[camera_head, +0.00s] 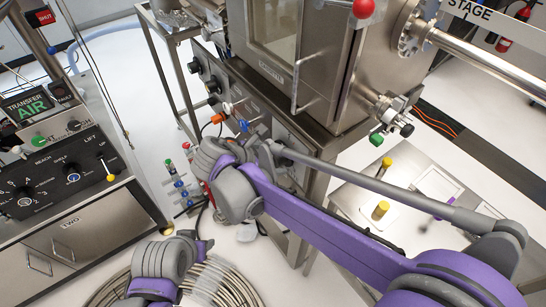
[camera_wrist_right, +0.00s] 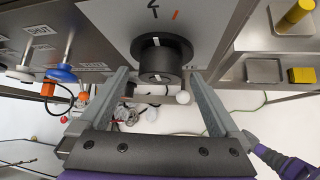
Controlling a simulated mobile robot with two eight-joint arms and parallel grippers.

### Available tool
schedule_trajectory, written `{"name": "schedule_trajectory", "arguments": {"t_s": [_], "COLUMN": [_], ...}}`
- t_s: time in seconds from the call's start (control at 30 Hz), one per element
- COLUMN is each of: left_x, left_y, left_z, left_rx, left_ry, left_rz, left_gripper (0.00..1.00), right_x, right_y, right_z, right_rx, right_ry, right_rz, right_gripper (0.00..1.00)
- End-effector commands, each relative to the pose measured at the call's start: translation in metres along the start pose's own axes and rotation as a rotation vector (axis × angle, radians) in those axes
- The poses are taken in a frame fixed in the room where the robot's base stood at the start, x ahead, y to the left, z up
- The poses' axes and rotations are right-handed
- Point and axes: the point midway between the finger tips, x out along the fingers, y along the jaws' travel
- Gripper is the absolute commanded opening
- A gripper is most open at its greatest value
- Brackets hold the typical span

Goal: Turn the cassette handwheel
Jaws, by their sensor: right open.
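The cassette handwheel, a black round hub with white marks and a small white knob, shows in the right wrist view (camera_wrist_right: 163,62) on a grey panel. My right gripper (camera_wrist_right: 160,76) is open, with one finger on each side of the handwheel in that view. I cannot tell whether the fingers touch it. In the head view my right arm reaches to the front of the steel chamber stand, and its wrist hides most of the handwheel area.
Blue (camera_wrist_right: 61,74) and white knobs sit left of the handwheel on the same panel. A table with yellow-topped parts (camera_head: 381,210) stands to the right. A control console (camera_head: 60,170) stands left, and coiled hose (camera_head: 225,285) lies on the floor.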

Motion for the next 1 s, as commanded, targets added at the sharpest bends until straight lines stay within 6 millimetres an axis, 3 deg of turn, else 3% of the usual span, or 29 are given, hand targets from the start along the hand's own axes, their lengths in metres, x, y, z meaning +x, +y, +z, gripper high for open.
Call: {"name": "schedule_trajectory", "arguments": {"t_s": [0.2,0.5,0.9,1.0], "left_x": [0.0,0.0,0.0,0.0], "left_y": [0.0,0.0,0.0,0.0], "left_z": [0.0,0.0,0.0,0.0], "left_rx": [0.0,0.0,0.0,0.0], "left_ry": [0.0,0.0,0.0,0.0], "left_rz": [0.0,0.0,0.0,0.0], "left_gripper": [0.5,0.5,0.5,0.5], "right_x": [0.018,0.02,0.02,0.02], "right_y": [0.0,0.0,0.0,0.0], "right_z": [0.0,0.0,0.0,0.0], "right_rx": [0.001,0.0,0.0,0.001], "right_ry": [0.0,0.001,0.0,0.0], "right_rz": [0.0,0.0,0.0,0.0], "right_gripper": [0.98,0.96,0.24,0.13]}}
